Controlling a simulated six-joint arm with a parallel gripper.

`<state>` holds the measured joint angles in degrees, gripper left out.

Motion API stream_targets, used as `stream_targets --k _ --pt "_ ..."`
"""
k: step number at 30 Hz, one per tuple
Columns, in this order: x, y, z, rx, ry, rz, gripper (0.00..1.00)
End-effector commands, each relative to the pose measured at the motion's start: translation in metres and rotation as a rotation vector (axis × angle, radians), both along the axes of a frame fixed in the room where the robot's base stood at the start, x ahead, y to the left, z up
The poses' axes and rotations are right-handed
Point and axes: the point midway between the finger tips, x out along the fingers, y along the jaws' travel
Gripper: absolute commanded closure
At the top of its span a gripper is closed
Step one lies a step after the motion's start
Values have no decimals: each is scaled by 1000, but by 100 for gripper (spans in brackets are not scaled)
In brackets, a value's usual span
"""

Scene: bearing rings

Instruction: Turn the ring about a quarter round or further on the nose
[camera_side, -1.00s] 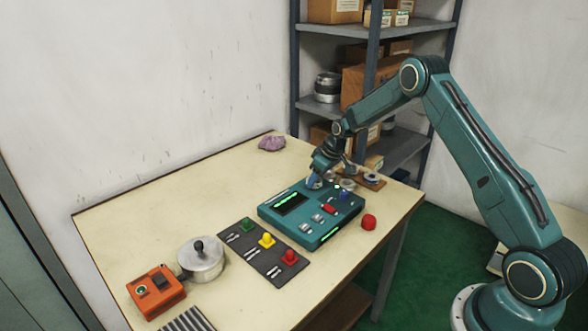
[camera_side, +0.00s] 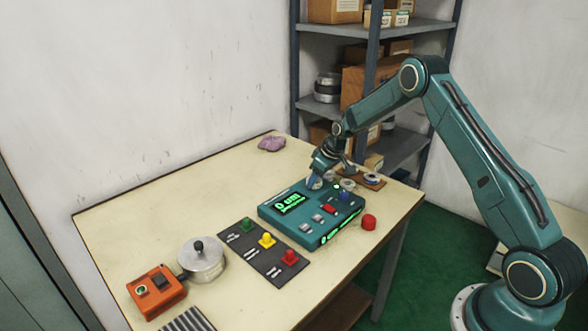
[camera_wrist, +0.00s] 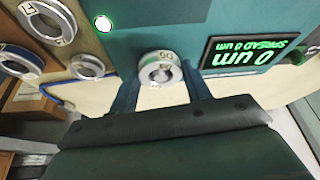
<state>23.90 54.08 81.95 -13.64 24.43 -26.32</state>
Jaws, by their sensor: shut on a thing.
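A silver ring (camera_wrist: 173,79) with dark markings on its face sits at the edge of the teal gauge box (camera_wrist: 150,20) in the wrist view. It appears to be around the nose, whose light round end (camera_wrist: 160,73) shows in its middle. My gripper (camera_wrist: 161,92) is shut on the ring, one finger on each side. In the side view my gripper (camera_side: 316,180) is at the far end of the gauge box (camera_side: 275,212), and the ring is mostly hidden. The display (camera_wrist: 240,54) is lit green and reads 0 um, with a spread of 0 um.
Several other rings (camera_wrist: 88,67) lie beside the gauge box, some on a wooden board (camera_side: 377,185). A red knob (camera_side: 369,222), a dark panel with coloured buttons (camera_side: 250,257), a lidded metal pot (camera_side: 201,262) and an orange box (camera_side: 156,292) stand on the table. A purple cloth (camera_side: 271,144) lies behind.

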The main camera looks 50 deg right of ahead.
Motion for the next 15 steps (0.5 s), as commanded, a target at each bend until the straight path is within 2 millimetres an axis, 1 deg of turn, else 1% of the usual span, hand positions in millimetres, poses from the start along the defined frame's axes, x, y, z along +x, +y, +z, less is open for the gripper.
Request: stream_targets --k 11,15 --pt "0 0 1 0 -2 1 85" --pt "1 0 0 -1 -2 36 85"
